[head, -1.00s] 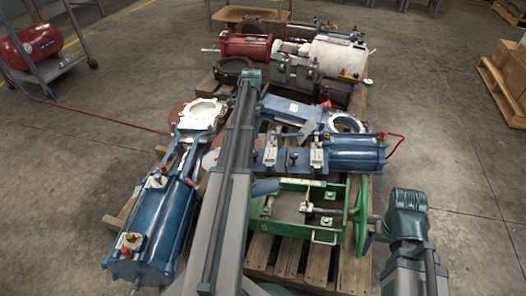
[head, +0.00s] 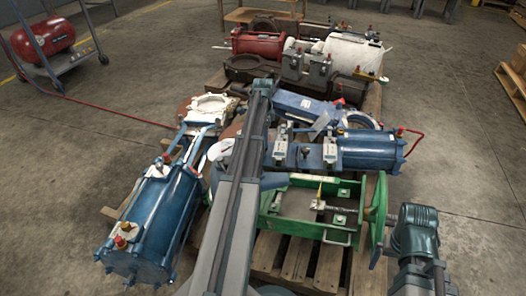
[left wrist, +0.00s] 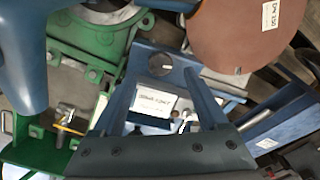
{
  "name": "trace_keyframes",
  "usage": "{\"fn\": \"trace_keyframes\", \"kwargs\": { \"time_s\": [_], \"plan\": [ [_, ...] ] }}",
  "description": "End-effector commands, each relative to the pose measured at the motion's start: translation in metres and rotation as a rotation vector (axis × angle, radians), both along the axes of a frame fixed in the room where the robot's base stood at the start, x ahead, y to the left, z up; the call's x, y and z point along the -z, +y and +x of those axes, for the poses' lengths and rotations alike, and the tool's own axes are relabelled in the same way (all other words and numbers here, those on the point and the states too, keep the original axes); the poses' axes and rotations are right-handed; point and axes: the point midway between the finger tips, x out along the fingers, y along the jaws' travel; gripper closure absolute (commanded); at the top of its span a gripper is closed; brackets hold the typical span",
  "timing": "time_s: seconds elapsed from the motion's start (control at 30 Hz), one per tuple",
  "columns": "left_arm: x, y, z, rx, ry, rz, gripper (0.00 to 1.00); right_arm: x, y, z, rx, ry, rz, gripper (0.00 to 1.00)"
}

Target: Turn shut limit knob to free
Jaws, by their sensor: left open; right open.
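A blue valve actuator (head: 370,150) lies across the middle of the pallet in the head view. Its bracket carries two grey units with white labels, one on the left (head: 282,143) and one on the right (head: 331,153). I cannot read which is the shut limit. In the left wrist view, a white label (left wrist: 154,103) lies beyond my left gripper (left wrist: 164,60), with a small pale knob-like part (left wrist: 184,120) below it. My left gripper is open, with nothing between its fingers. My right arm (head: 415,230) stands beside the green handwheel; its gripper is mostly hidden, nothing seen held.
A green frame with a handwheel (head: 377,220) stands in front of the blue actuator. A large blue cylinder (head: 155,220) lies at left. Red (head: 258,42) and white (head: 350,52) actuators are at the back. A rust-brown disc (left wrist: 240,35) is close in the left wrist view.

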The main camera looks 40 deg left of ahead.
Motion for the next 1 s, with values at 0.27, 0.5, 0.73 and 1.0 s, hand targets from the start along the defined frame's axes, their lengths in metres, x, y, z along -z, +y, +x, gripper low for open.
{"fn": "trace_keyframes", "kwargs": {
  "time_s": [0.27, 0.5, 0.73, 1.0],
  "plan": [
    [0.039, 0.0, 0.0, 0.0, 0.0, 0.0, 0.24, 0.039, 0.0, 0.001, -0.001, -0.002, 0.001, 0.0],
    [0.041, 0.0, 0.0, 0.0, 0.0, 0.0, 0.24, 0.041, 0.0, 0.001, -0.001, -0.003, 0.001, 0.0],
    [0.041, 0.0, 0.0, 0.0, 0.0, 0.0, 0.4, 0.041, 0.0, 0.001, -0.001, -0.003, 0.001, 0.0],
    [0.041, 0.0, 0.0, 0.0, 0.0, 0.0, 0.89, 0.041, 0.0, 0.001, -0.001, -0.003, 0.001, 0.0]
  ]
}}
